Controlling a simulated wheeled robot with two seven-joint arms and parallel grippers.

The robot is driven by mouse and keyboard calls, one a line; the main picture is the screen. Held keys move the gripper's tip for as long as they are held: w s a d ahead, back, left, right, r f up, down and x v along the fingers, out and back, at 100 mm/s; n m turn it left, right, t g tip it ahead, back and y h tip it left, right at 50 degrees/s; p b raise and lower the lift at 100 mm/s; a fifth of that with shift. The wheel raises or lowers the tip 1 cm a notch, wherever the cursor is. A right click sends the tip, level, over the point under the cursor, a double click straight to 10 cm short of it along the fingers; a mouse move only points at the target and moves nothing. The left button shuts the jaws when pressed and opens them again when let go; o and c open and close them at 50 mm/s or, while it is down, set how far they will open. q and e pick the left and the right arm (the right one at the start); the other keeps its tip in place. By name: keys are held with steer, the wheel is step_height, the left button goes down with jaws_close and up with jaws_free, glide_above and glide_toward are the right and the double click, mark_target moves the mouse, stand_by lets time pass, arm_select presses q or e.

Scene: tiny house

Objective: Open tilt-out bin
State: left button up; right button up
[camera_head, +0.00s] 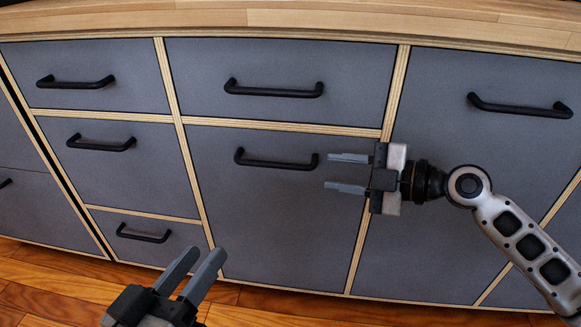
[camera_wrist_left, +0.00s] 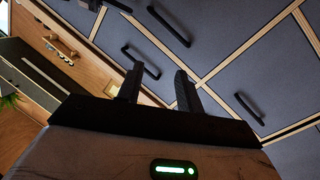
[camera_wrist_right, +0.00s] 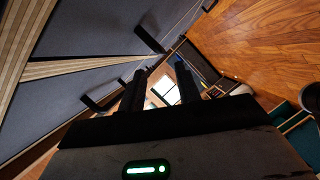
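A large grey front panel (camera_head: 270,220) with a black bar handle (camera_head: 277,163) fills the lower middle of the cabinet. The panel looks closed, flush with its neighbours. My right gripper (camera_head: 328,171) is open and empty just right of this handle, its fingers pointing left towards the handle's right end. It also shows open in the right wrist view (camera_wrist_right: 160,68), with black handles nearby. My left gripper (camera_head: 204,254) is open and empty, low in front of the cabinet, left of the panel's lower part. It also shows open in the left wrist view (camera_wrist_left: 158,72).
Closed drawers (camera_head: 275,70) with black handles lie above and to the left. A tall grey front (camera_head: 440,200) stands at right, behind my right arm. A wooden worktop (camera_head: 300,18) runs along the top. Bare wooden floor (camera_head: 60,290) lies in front.

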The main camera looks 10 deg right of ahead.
mark_target(300, 167)
steer(key=x, duration=1)
steer(key=shift+w+a+b, duration=0.1)
steer(key=shift+b, duration=0.2)
